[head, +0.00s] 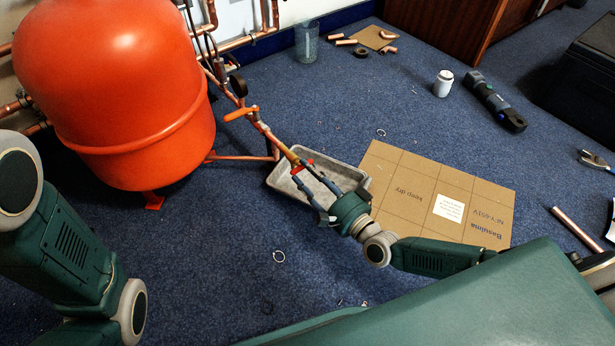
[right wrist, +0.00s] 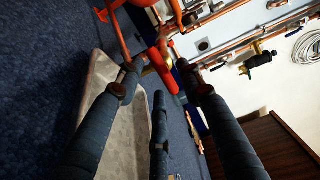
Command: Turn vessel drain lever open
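The large orange-red vessel (head: 115,85) stands at upper left in the head view. A copper pipe runs from it down to a small red lever (head: 302,166) at a valve over the grey tray (head: 345,172). My right gripper (head: 310,178) is at this lever, its fingers spread and pointing at the valve. In the right wrist view a red handle (right wrist: 158,68) shows between the spread fingertips (right wrist: 157,78); I cannot tell whether they touch it. Another lever, orange (head: 240,113), sits farther up the pipe. My left gripper is out of view; only its arm shows.
A flattened cardboard sheet (head: 420,190) lies right of the tray. A white jar (head: 443,83), a dark green tool (head: 495,100) and a clear beaker (head: 306,42) stand or lie farther back. Copper pieces and small rings are scattered on blue carpet. The carpet left of the tray is mostly free.

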